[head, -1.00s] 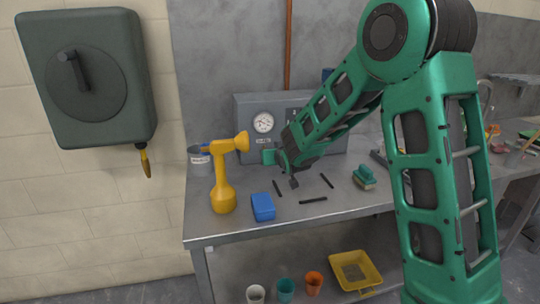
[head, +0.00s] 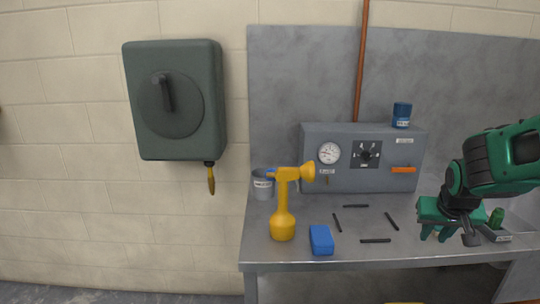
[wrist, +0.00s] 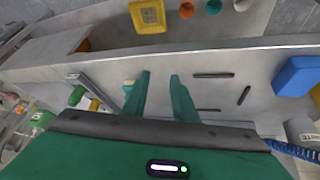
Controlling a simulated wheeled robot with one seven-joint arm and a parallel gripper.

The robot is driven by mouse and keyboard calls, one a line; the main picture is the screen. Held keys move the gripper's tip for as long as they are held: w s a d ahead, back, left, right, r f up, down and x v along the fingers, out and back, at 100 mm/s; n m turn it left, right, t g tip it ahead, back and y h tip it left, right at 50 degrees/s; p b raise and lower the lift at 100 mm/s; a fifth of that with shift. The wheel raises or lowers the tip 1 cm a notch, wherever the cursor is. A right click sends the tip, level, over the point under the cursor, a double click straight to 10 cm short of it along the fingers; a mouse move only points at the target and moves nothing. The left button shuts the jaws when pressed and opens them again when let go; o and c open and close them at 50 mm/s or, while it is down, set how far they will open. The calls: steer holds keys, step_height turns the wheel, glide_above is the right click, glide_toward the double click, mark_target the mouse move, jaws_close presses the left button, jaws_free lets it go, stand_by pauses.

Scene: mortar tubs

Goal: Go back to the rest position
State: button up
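My gripper (head: 435,234) is at the right of the head view, over the right part of the metal workbench (head: 300,254). Its fingers point downward. In the wrist view, the two green fingers (wrist: 161,82) stand apart with a clear gap between them, so it is open and holds nothing. My arm comes in from the right edge of the head view. The height of the fingertips above the bench is hard to tell.
The wrist view shows a yellow tray (wrist: 148,16) and small tubs (wrist: 187,10).

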steer(key=s+a+m+g+y, duration=0.1)
steer(key=s+g, duration=0.4)
steer(key=s, duration=2.1)
steer(key=shift+s+a+f+m+y, duration=0.35)
steer(key=shift+m+y, duration=0.45)
steer(key=shift+y, duration=0.3)
steer(key=shift+w, duration=0.1)
steer(key=shift+w+f+g, duration=0.25)
steer(key=shift+w+g, duration=0.05)
steer(key=shift+w, duration=0.3)
